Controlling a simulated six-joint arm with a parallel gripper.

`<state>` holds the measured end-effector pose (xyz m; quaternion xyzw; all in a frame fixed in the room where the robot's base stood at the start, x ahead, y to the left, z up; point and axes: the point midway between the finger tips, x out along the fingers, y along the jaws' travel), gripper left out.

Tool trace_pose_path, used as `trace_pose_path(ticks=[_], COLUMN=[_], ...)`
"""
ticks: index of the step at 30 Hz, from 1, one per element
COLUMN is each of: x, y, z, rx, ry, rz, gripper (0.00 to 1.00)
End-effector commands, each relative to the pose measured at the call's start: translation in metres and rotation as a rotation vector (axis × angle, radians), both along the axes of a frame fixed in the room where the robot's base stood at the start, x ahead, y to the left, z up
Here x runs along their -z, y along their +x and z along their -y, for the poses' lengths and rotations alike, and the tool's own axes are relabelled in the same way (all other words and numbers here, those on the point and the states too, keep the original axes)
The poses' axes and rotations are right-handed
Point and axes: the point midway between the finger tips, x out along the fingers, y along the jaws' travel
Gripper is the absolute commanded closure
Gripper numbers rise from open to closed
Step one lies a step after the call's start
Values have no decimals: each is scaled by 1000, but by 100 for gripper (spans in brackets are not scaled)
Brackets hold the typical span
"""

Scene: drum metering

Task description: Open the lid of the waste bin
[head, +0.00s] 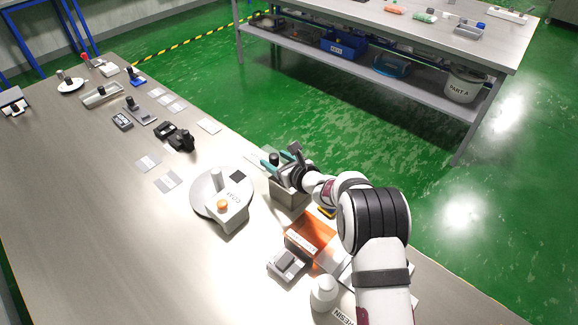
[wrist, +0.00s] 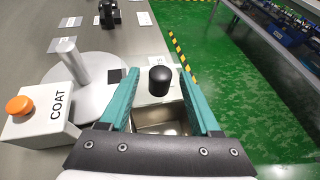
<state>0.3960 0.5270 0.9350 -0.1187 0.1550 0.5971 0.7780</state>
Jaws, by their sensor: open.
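The waste bin (head: 287,196) is a grey metal box at the table's right edge in the head view, partly hidden under my gripper (head: 272,162). In the wrist view the bin (wrist: 160,128) shows between the fingers, with a shiny metal surface or inside below a pale top part. A black rounded knob (wrist: 160,80) stands on that top part, and it also shows in the head view (head: 274,158). My gripper (wrist: 159,76) is open, with one teal finger on each side of the knob. I cannot tell whether the fingers touch it.
A round plate with a white COAT box (head: 229,214) and orange button stands left of the bin. An orange clear panel (head: 312,238), a small grey device (head: 287,264) and a white bottle (head: 323,292) are nearer. Small tools lie further along the table. Green floor is on the right.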

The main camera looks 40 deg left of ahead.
Motion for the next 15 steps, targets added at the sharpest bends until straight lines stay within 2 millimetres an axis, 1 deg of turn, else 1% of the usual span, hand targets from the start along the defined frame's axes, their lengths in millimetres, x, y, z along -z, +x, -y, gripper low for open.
trace_pose_path(ticks=[5, 9, 12, 15], x=[-20, -37, -46, -52], y=[-10, -21, -27, -31], z=[44, 84, 106, 120], rx=[4, 4, 4, 3], ry=[0, 1, 1, 1], rz=[0, 0, 0, 1], gripper=[36, 36, 36, 36])
